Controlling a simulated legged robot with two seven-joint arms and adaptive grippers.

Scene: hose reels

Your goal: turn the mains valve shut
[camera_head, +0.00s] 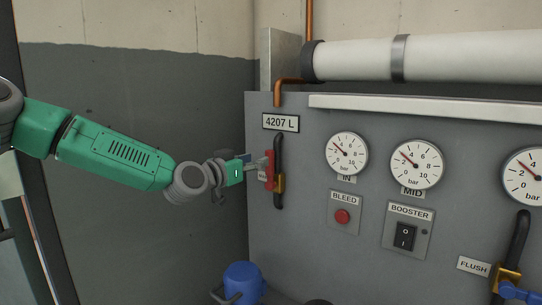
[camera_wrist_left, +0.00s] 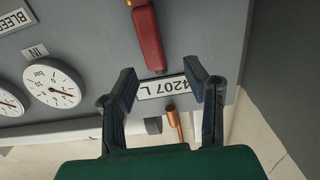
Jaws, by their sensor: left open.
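The mains valve is on the black vertical pipe at the left of the grey panel, below the 4207 L label. Its brass body (camera_head: 280,183) carries a red lever (camera_head: 270,165) that points up, roughly along the pipe. My left gripper (camera_head: 253,171) is just left of the lever in the head view and partly hides it. In the left wrist view the red lever (camera_wrist_left: 148,40) lies beyond the spread fingers of the gripper (camera_wrist_left: 168,88), with its tip close to the gap between them. The fingers are open and hold nothing. My right gripper is not in view.
The 4207 L plate (camera_head: 281,122) and a copper pipe (camera_head: 277,95) are above the valve. Gauges, a red bleed button (camera_head: 342,216) and a booster switch (camera_head: 404,236) are to the right. A blue-handled flush valve (camera_head: 518,292) is at lower right. A blue container (camera_head: 243,280) stands below.

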